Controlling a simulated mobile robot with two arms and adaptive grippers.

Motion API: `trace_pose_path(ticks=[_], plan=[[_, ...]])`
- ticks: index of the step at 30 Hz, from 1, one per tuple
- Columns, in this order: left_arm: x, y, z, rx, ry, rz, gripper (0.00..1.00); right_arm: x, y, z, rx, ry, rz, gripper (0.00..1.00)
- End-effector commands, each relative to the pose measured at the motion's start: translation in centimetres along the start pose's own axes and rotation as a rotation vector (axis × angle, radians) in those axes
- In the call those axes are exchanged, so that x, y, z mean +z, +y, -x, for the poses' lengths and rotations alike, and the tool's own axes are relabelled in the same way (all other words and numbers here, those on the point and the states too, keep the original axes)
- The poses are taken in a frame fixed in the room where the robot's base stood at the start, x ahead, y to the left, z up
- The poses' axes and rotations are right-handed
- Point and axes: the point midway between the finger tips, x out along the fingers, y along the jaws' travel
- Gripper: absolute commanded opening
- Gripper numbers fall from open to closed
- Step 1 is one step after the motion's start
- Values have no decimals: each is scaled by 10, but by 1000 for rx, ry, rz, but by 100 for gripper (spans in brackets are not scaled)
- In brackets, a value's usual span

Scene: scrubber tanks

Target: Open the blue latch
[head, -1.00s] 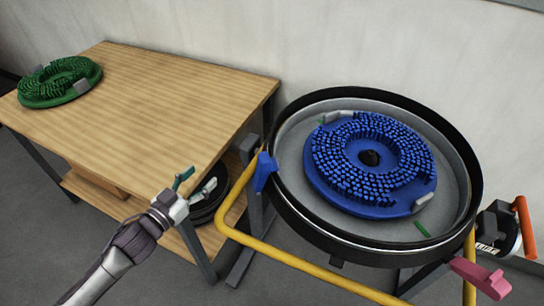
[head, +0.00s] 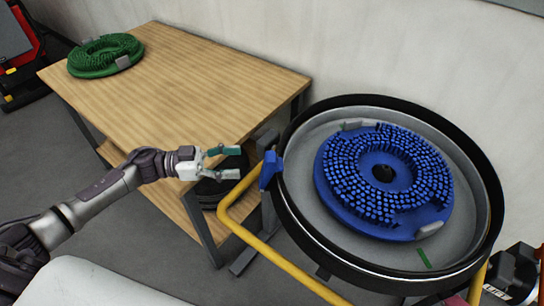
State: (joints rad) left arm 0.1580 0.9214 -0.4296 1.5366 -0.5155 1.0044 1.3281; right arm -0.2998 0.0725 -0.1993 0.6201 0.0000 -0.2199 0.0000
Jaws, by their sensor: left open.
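The blue latch (head: 270,170) sits on the left outer side of the round tank (head: 300,226), just above the yellow tube frame. My left gripper (head: 239,162) is to the left of the latch, pointing right at about the same height in the picture. My right gripper is not in the picture.
A blue bristle brush (head: 345,205) lies inside the tank. The yellow frame (head: 262,246) runs under the tank. A wooden table (head: 200,75) with a green brush (head: 100,60) stands at left. Dark round pads (head: 212,190) lie below it. A wall is behind.

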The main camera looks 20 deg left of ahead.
Motion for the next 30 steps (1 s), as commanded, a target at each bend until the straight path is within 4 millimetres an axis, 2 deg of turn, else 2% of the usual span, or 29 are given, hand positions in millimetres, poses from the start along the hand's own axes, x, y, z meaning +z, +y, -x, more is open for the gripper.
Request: trace_pose_path(ticks=[1,6,13,18,26,30], plan=[[-5,0,-13,2,6,-3,65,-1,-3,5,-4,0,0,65],[-4,0,-50,0,6,-1,65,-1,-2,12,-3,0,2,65],[-2,0,-83,0,3,-1,65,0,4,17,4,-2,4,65],[-1,0,-92,-2,1,-2,65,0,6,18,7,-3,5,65],[0,0,-93,-2,1,-2,65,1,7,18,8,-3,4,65],[0,0,-92,-1,1,-2,43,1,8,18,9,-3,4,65]])
